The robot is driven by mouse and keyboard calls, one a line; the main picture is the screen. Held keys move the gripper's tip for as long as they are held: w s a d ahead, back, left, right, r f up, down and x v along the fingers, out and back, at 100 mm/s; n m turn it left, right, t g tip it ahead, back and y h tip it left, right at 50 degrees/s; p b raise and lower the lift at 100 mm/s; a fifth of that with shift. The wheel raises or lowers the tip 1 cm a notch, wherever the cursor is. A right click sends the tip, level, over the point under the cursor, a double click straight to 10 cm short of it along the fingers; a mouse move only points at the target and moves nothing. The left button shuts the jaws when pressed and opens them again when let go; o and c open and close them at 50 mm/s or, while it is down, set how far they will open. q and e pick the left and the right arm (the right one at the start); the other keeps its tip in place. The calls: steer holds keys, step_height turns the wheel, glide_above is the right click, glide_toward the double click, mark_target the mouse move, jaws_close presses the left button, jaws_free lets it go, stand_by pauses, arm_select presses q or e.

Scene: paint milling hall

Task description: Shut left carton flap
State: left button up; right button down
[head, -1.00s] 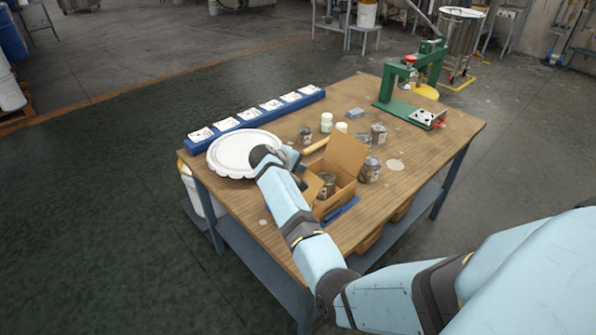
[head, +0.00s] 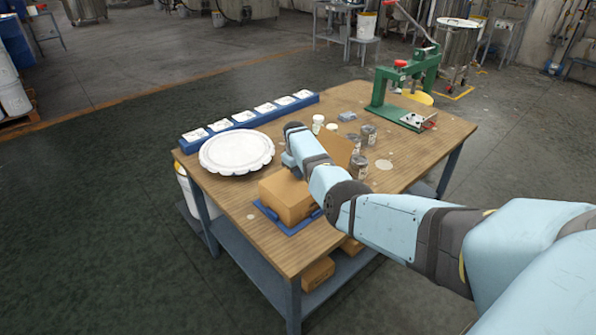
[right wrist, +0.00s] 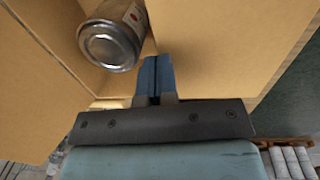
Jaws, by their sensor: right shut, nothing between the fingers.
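The cardboard carton (head: 290,202) stands near the front edge of the table. One flap (head: 336,147) stands up at its far right side. My arm covers much of the carton's top, so I cannot tell how the left flap lies. My right gripper (head: 290,161) is over the carton's far side, its fingertips mostly hidden in the head view. In the right wrist view its fingers (right wrist: 156,76) are shut and empty, close to brown carton panels (right wrist: 222,45). A metal can (right wrist: 110,44) shows between the panels. My left gripper is not in view.
The carton sits on a blue tray (head: 267,211). A white scalloped plate (head: 237,152) and a blue rack of cards (head: 250,117) are to the left. Cans (head: 368,134) stand behind the carton; a green press (head: 408,90) is at the far right.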

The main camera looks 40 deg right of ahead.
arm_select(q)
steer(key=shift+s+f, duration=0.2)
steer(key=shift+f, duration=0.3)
arm_select(e)
steer(key=shift+d+f, duration=0.1)
steer(key=shift+f, duration=0.25)
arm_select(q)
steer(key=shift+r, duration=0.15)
arm_select(e)
steer(key=shift+r, duration=0.1)
steer(key=shift+r+p, duration=0.7)
steer(key=shift+p, duration=0.05)
steer(key=shift+r+p, duration=0.5)
step_height(320, 180, up, 4)
steer(key=p, duration=0.4)
steer(key=shift+f, duration=0.1)
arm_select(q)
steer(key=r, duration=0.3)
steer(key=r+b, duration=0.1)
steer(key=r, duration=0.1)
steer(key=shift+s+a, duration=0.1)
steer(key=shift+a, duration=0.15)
arm_select(e)
step_height(320, 180, up, 9)
